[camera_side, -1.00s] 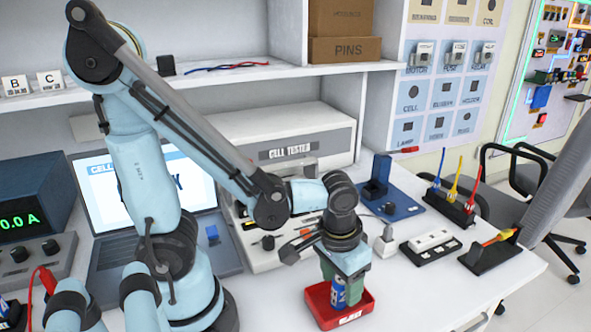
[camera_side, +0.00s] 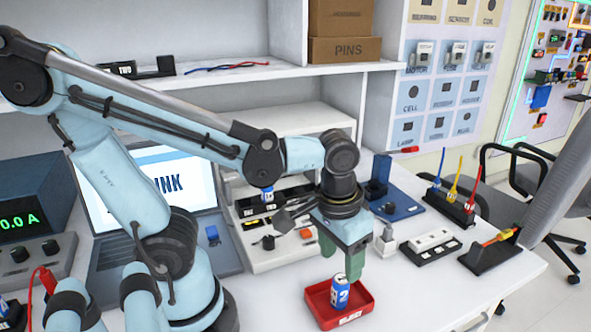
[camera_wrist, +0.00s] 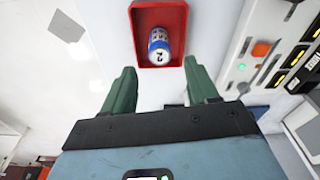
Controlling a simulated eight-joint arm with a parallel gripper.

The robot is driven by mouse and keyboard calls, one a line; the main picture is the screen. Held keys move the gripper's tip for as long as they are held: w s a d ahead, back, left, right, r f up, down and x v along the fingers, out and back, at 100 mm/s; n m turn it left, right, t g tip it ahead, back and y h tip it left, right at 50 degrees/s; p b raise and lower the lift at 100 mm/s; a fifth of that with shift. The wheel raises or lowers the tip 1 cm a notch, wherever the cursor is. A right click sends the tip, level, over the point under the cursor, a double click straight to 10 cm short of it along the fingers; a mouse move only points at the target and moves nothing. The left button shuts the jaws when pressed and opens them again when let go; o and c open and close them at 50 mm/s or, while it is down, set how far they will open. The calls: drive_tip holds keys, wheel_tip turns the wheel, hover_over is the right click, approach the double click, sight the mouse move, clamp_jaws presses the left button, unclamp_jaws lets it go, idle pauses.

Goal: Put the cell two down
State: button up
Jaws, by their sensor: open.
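The cell two (camera_side: 340,291) is a blue and white cylinder marked 2. It stands upright in a small red tray (camera_side: 362,305) on the white table, and nothing touches its sides but the tray floor beneath. In the wrist view the cell (camera_wrist: 159,45) is inside the red tray (camera_wrist: 183,20), ahead of the fingers. My gripper (camera_side: 343,265) has green fingers and is above and just behind the tray, clear of the cell. In the wrist view my gripper (camera_wrist: 161,82) is open, with nothing between its fingers.
The grey cell tester (camera_side: 285,240) is behind and left of the tray. A laptop (camera_side: 175,190) is further left. A white socket strip (camera_side: 430,240), a blue stand (camera_side: 385,195) and lead holders (camera_side: 455,203) are to the right.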

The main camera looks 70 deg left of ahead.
sight(335, 282)
drive_tip(key=shift+r, duration=2.75)
drive_tip(key=w+a+f+m+t, duration=0.1)
drive_tip(key=w+a+f+t, duration=0.1)
drive_tip(key=a+t, duration=0.3)
drive_tip(key=shift+w+m+t, duration=0.4)
drive_tip(key=shift+w, duration=0.5)
